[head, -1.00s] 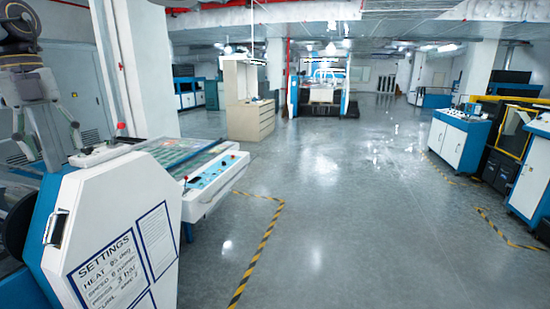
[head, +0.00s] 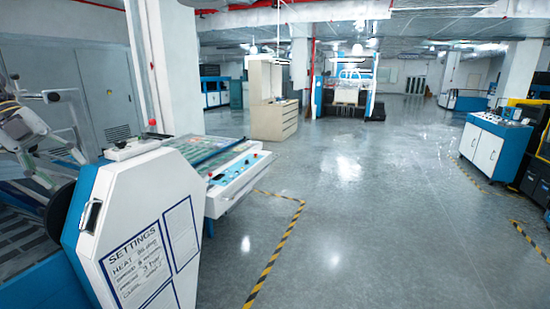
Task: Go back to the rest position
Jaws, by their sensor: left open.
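My left gripper (head: 78,127) is at the left edge of the head view, beside the laminating machine (head: 125,215). Its two fingers are spread apart and point to the right, and nothing shows between them. It seems to be above the dark slatted bed and the black roll end behind the machine's white side panel. I cannot tell its exact height. Part of its arm is cut off by the picture's left edge. My right gripper is not in view.
A settings sheet (head: 150,262) is on the white side panel. A control panel (head: 240,175) juts out to the right. Grey floor (head: 370,220) with yellow-black tape lies open in the middle. White-and-blue cabinets (head: 490,150) stand at the right. A beige cabinet (head: 273,120) stands farther back.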

